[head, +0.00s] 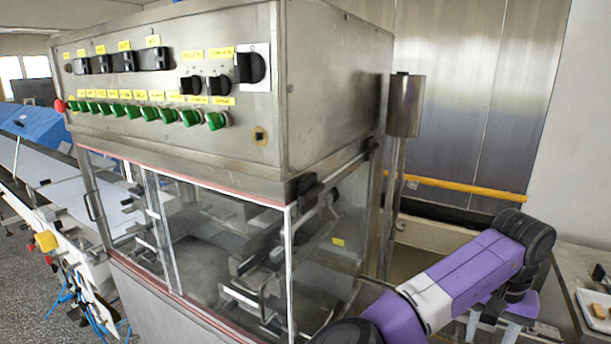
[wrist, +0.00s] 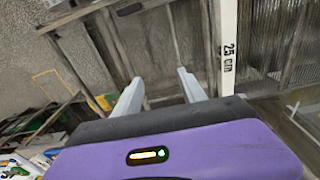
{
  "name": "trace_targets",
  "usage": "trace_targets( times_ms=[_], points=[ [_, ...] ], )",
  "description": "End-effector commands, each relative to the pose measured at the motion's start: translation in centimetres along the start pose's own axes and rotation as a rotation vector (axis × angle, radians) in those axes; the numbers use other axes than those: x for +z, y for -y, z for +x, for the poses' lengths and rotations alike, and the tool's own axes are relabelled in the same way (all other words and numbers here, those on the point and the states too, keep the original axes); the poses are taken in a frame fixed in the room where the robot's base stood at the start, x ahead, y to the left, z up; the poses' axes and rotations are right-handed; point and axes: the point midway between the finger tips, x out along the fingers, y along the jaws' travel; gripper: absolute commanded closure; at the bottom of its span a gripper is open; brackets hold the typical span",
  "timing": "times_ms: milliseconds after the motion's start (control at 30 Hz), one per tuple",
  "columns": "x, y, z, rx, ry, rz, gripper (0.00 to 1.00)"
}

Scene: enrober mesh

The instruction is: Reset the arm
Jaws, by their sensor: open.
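My arm (head: 465,282), purple with a white band and black joints, reaches across the lower right of the head view. My gripper (head: 490,334) shows partly behind the arm, its pale fingers pointing down. In the wrist view my gripper (wrist: 159,78) has its two light grey fingers well apart, with nothing between them. A purple housing with a small lit indicator fills the lower part of that view.
A steel machine (head: 330,95) with knobs and green buttons stands left of my arm, with clear panels below. A steel post (head: 404,105) and a yellow rail (head: 470,189) are behind. A tray (head: 597,312) with small brown pieces lies at far right.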

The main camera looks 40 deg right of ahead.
Motion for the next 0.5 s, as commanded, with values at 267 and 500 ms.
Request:
trace_targets(
  times_ms=[267,500],
  points=[
    [-4.4,-1.6,-1.3,0.050,-0.201,0.066,0.51],
    [-9.9,-4.5,-4.7,0.156,-0.501,0.114,0.51]
  ],
)
